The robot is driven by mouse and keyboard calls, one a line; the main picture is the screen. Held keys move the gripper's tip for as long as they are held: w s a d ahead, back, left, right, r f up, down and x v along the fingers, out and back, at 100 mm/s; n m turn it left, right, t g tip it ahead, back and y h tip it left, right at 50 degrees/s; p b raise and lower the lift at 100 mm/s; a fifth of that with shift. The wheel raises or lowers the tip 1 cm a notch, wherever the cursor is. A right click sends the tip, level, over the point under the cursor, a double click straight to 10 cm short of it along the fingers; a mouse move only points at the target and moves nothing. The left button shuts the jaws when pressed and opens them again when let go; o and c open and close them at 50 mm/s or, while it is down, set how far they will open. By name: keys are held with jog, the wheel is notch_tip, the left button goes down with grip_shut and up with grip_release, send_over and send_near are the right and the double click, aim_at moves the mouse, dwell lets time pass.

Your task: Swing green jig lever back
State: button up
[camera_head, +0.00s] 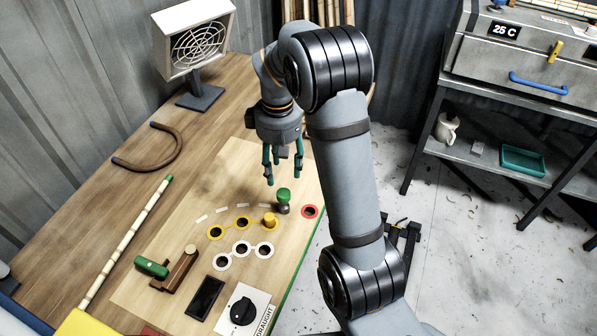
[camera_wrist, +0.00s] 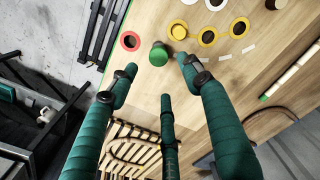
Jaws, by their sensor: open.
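A green handle (camera_head: 151,267) sits at the end of a brown wooden lever arm (camera_head: 178,270) at the front left of the light wooden board. A green-topped knob (camera_head: 283,197) stands upright on a dark base near the board's right edge. It also shows in the wrist view as a round green top (camera_wrist: 158,54). My gripper (camera_head: 282,172) has teal fingers pointing down, spread and empty, above and behind this knob. In the wrist view, my gripper's fingertips (camera_wrist: 158,80) are apart, with the knob just beyond them. The green handle is well away from my fingers.
A yellow peg (camera_head: 269,219) stands in one of several yellow- and white-ringed holes. A red ring (camera_head: 310,211) lies right of the knob. A striped rattan pole (camera_head: 125,244) and a bent brown piece (camera_head: 150,150) lie left. A heater (camera_head: 196,45) stands behind.

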aim_at(284, 192)
jog(key=f, duration=0.5)
jog(key=f+p, duration=0.1)
jog(key=f, duration=0.4)
jog(key=shift+w+d, duration=0.1)
jog(key=shift+w, duration=0.1)
jog(key=c, duration=1.1)
grip_shut()
